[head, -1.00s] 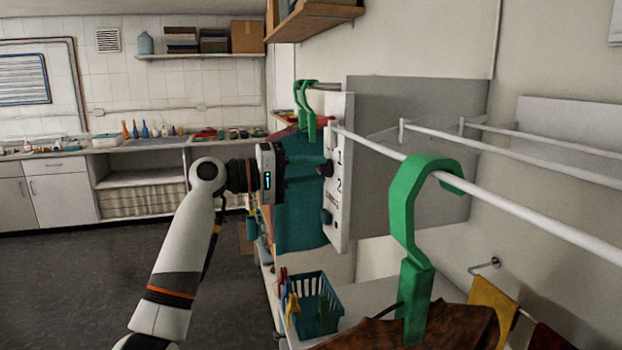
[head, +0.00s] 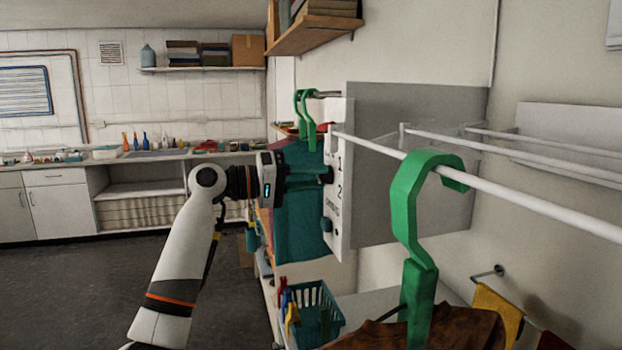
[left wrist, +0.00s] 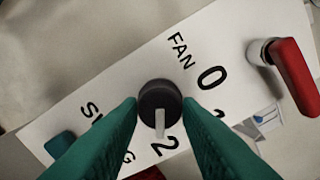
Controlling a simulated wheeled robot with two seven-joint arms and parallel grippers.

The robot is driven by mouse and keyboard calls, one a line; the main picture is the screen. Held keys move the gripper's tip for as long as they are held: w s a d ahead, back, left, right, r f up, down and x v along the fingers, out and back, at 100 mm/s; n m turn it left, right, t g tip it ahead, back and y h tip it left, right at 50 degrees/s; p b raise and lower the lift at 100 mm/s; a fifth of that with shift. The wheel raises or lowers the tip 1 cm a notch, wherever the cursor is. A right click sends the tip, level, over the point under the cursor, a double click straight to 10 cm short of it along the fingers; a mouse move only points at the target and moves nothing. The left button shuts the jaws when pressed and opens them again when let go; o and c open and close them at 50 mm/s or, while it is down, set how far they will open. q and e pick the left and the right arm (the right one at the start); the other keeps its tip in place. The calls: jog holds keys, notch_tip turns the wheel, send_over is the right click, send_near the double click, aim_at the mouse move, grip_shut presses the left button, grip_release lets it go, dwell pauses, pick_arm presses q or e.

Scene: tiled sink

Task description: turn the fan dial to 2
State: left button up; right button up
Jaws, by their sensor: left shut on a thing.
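The fan dial (left wrist: 160,100) is a dark round knob with a pale pointer, on a white panel (left wrist: 120,85) marked FAN, 0, 1, 2 and SWING. In the left wrist view its pointer is at the 2, aimed slightly to its left. The panel (head: 341,222) also shows edge-on in the head view, with the dial (head: 328,174) on its left face. My left gripper (left wrist: 160,108) has its green fingers shut on the dial, one on each side. In the head view the gripper (head: 318,175) reaches the dial from the left. My right gripper is not in view.
A second knob (head: 326,224) sits lower on the panel. A green hanger (head: 405,210) hangs from a white rail (head: 500,196) at the right. A teal basket (head: 318,310) stands below. A red lever-like thing (left wrist: 295,75) shows near the panel in the wrist view.

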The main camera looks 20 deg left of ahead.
pick_arm(q)
jog(key=shift+f, duration=0.15)
jog(key=o, duration=1)
jog(key=shift+c, duration=0.2)
jog(key=b+v, duration=0.3)
jog(key=v, duration=0.9)
